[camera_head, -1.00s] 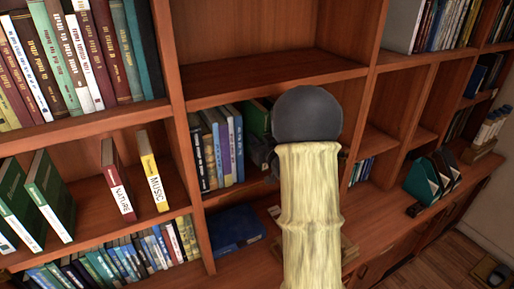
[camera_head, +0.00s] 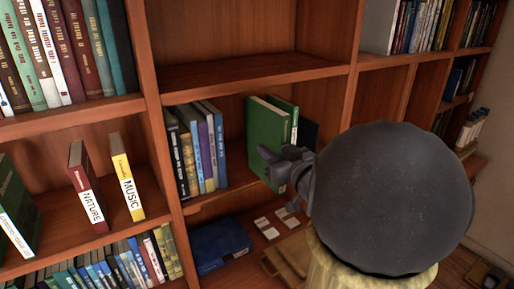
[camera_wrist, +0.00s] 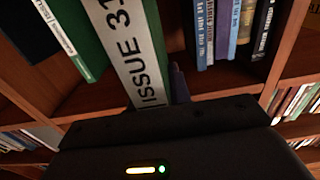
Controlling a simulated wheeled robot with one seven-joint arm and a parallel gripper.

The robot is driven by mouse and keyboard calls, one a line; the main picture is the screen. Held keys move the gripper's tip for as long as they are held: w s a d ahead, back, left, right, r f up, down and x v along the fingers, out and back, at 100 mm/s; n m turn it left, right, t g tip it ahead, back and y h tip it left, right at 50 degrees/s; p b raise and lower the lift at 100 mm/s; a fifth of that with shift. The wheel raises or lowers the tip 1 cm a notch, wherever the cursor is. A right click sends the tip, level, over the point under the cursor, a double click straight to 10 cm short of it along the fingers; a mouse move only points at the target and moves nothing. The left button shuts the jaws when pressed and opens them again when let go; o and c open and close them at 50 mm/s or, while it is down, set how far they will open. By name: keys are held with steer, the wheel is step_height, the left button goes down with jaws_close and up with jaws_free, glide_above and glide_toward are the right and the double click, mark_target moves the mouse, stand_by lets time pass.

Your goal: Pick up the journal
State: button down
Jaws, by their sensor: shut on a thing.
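The journal is a green book (camera_head: 265,130) standing in the middle shelf bay in the head view. Its pale spine, lettered ISSUE 31 with the rest cut off, shows large in the wrist view (camera_wrist: 130,45). My gripper (camera_head: 284,166) is shut on the journal at the lower part of its spine. My round wrist link covers the right part of the head view. I cannot tell whether the journal's base touches the shelf.
A second green book (camera_head: 289,112) stands close on the journal's right. A row of blue and dark books (camera_head: 203,145) stands to its left, with a gap between. The shelf board above (camera_head: 260,75) is bare. A blue box (camera_head: 220,245) lies below.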

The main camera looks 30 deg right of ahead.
steer(key=shift+s+r, duration=0.1)
steer(key=shift+s, duration=1.55)
